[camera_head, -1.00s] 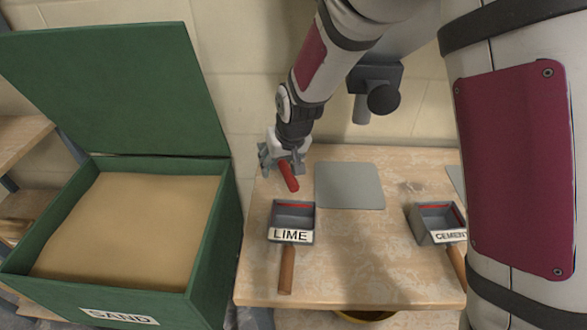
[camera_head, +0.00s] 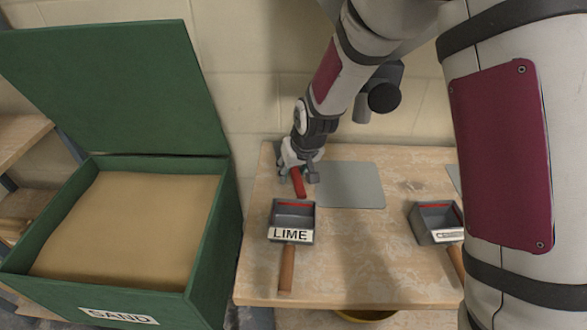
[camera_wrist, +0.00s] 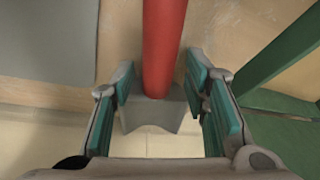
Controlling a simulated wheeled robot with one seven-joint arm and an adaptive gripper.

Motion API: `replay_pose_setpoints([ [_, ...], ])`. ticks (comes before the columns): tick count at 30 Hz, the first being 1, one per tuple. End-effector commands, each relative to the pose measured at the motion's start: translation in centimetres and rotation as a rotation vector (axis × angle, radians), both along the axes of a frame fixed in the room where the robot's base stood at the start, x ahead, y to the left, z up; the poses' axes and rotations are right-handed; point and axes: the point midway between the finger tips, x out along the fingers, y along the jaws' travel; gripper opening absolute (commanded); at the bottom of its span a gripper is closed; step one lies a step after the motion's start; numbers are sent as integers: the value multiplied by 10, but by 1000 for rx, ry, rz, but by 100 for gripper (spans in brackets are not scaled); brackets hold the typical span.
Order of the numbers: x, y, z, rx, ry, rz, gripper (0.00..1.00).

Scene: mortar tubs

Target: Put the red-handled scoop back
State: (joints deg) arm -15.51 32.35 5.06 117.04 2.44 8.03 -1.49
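My gripper (camera_head: 298,173) is at the back left of the wooden table, behind the LIME container. It is closed around the red-handled scoop, whose red handle (camera_head: 299,184) points out toward the table's front. In the wrist view the red handle (camera_wrist: 163,45) runs up between the teal finger pads, and a grey part of the scoop (camera_wrist: 152,112) sits between the fingers. The scoop is largely hidden by my gripper in the head view. I cannot tell how high it is above the table.
The LIME container (camera_head: 293,220) and CEMENT container (camera_head: 436,223), with wooden handles, stand on the table (camera_head: 345,265). A grey mat (camera_head: 352,186) lies right of my gripper. An open green SAND box (camera_head: 225,225) stands left. The table's middle is clear.

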Motion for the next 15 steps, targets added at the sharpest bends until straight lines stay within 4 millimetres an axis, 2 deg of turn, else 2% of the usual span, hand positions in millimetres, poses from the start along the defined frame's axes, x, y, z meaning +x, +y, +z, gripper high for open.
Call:
replay_pose_setpoints([
  [1,1,0,1,1,-3,0,60],
  [3,1,0,2,1,-4,0,76],
  [4,1,0,2,0,-4,-1,80],
  [15,1,0,6,2,-8,-2,80],
])
